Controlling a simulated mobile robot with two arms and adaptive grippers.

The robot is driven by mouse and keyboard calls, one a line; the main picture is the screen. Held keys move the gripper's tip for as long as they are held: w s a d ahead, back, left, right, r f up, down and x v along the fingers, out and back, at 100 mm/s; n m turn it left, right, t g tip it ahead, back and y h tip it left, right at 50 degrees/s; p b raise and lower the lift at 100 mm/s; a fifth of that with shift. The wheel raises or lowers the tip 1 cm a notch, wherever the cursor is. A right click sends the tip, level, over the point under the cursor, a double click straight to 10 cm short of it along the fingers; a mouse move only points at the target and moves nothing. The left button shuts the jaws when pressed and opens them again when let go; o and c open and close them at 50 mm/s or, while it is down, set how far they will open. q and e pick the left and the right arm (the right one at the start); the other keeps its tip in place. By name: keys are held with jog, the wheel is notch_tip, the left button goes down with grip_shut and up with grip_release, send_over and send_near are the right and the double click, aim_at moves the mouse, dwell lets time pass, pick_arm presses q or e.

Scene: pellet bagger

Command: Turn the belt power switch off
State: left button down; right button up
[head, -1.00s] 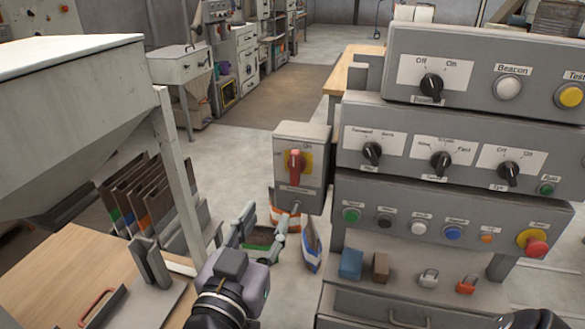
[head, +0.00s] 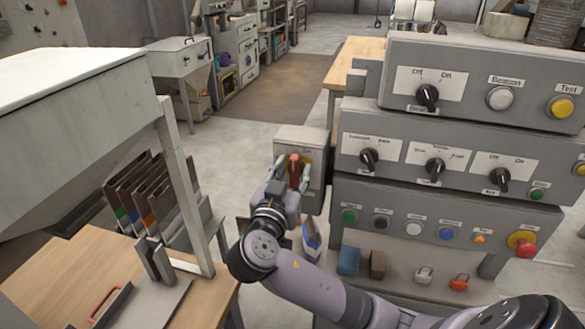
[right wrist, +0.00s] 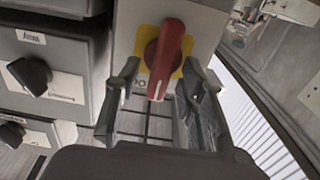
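The red rotary handle (head: 295,170) sits on a yellow plate on a grey switch box (head: 314,139) left of the control panels. In the head view it looks roughly upright, and my gripper partly covers it. In the right wrist view the handle (right wrist: 167,57) slants slightly, and the box label is too small to read. My right gripper (head: 290,178) is in front of the box. Its fingers (right wrist: 164,85) are spread on either side of the handle, with gaps visible in the wrist view. It is open. My left gripper is not in view.
Stacked grey control panels (head: 440,152) with knobs and buttons, including a red emergency button (head: 524,248), stand close on the right. A grey hopper (head: 75,120) and its leg (head: 185,190) stand on the left, over a wooden table (head: 60,270).

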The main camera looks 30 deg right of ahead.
jog(key=shift+d, duration=0.1)
jog(key=shift+c, duration=0.4)
grip_shut()
